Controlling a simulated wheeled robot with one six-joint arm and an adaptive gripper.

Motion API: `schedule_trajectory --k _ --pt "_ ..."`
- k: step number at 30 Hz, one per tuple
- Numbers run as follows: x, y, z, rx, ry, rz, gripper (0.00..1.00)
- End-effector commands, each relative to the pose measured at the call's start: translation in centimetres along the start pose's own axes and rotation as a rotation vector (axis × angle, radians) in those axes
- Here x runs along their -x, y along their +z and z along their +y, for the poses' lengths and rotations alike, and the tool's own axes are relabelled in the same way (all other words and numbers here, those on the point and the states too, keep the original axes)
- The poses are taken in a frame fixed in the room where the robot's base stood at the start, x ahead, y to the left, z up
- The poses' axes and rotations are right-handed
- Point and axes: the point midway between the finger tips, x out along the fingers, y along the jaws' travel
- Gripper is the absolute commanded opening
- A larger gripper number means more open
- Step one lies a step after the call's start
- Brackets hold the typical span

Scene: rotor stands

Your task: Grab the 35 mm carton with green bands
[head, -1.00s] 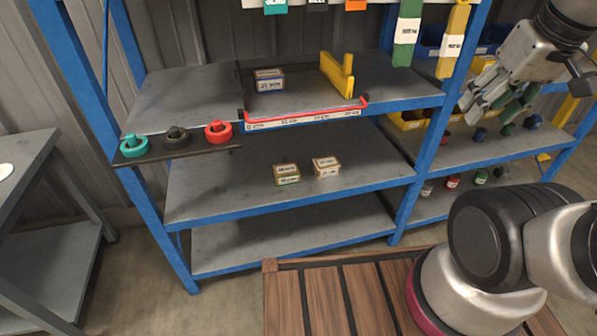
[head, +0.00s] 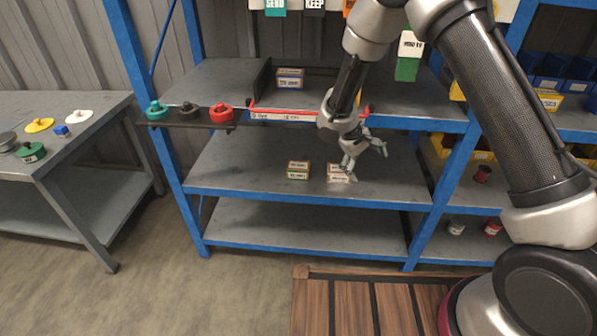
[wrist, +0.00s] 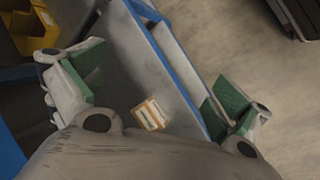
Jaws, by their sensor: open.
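Two small cartons sit side by side on the middle shelf (head: 250,165) in the head view. The left carton (head: 298,170) showed a green band in the earlier picture; now its print is too small to read. The right carton (head: 338,174) has orange-brown bands and is partly behind my gripper (head: 364,158). My gripper is open and empty, just in front of and above the right carton. In the wrist view, an orange-banded carton (wrist: 152,114) shows between the green-padded fingers of my gripper (wrist: 157,90), apart from them. No size label is readable.
A blue-banded carton (head: 290,78) stands on the shelf above, behind a red rail (head: 285,111). A blue post (head: 446,165) stands to the right. The lower shelf (head: 300,228) is empty.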

Motion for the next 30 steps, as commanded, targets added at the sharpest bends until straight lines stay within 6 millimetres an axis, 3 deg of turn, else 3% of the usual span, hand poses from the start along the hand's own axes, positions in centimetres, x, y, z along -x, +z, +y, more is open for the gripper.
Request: schedule_trajectory --k 1,7,9,12,16,21,30 --pt "-2.0 -2.0 -2.3 0.005 0.012 0.023 1.0" --pt "-8.3 -10.3 -11.7 -0.076 -0.01 0.184 1.0" --pt "-9.6 -13.0 -14.6 -0.141 -0.053 0.248 1.0" --pt "-9.1 -16.7 -17.2 -0.252 -0.13 0.333 1.0" --pt "-6.9 -19.9 -19.2 -0.405 -0.242 0.401 1.0" --pt "-5.8 -20.8 -20.8 -0.592 -0.346 0.391 1.0" --pt "-6.1 -22.8 -19.6 -0.685 -0.371 0.376 1.0"
